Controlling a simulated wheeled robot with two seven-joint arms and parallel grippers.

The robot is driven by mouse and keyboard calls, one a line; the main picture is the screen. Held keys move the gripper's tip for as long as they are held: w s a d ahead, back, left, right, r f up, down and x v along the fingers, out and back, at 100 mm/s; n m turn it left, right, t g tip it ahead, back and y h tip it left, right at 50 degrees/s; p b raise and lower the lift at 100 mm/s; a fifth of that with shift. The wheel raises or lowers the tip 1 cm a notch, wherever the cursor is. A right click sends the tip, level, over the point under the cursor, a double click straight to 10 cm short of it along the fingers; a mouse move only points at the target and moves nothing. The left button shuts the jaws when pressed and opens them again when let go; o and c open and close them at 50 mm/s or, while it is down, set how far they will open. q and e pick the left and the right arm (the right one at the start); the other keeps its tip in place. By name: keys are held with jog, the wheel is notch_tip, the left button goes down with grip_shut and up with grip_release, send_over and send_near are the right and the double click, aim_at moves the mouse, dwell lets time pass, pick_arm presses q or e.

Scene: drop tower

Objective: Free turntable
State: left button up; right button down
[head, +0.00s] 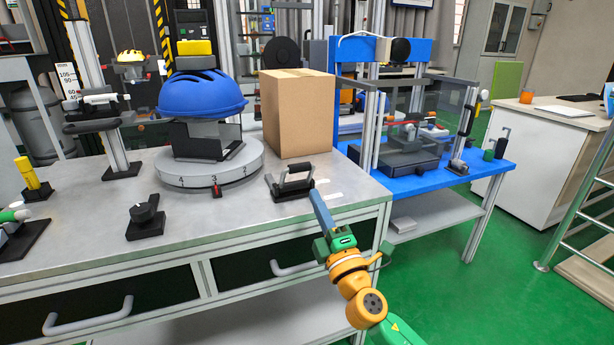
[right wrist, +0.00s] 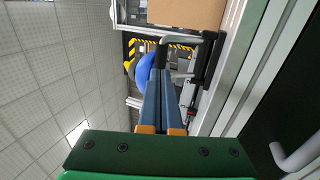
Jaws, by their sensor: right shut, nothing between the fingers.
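The turntable (head: 212,179) is a round grey disc with numbers on its rim, on the metal workbench. A blue helmet (head: 202,96) sits over a dark stand (head: 207,140) on it; the helmet also shows in the right wrist view (right wrist: 146,68). A small red-and-black marker (head: 216,192) is at its front rim. A black handle on a base (head: 290,183) stands right of the disc. My right gripper (head: 314,193) is shut and empty, its blue fingertips close beside the handle's right end; I cannot tell whether they touch. My left gripper is out of view.
A cardboard box (head: 297,115) stands behind the handle. A black knob (head: 146,218) is at the bench's front, left of the turntable. Drawer handles (head: 88,317) stick out below. A blue table (head: 440,172) with a clear-walled rig stands to the right.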

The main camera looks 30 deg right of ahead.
aim_at(302, 171)
jog(key=x, duration=0.6)
jog(key=shift+w, duration=0.1)
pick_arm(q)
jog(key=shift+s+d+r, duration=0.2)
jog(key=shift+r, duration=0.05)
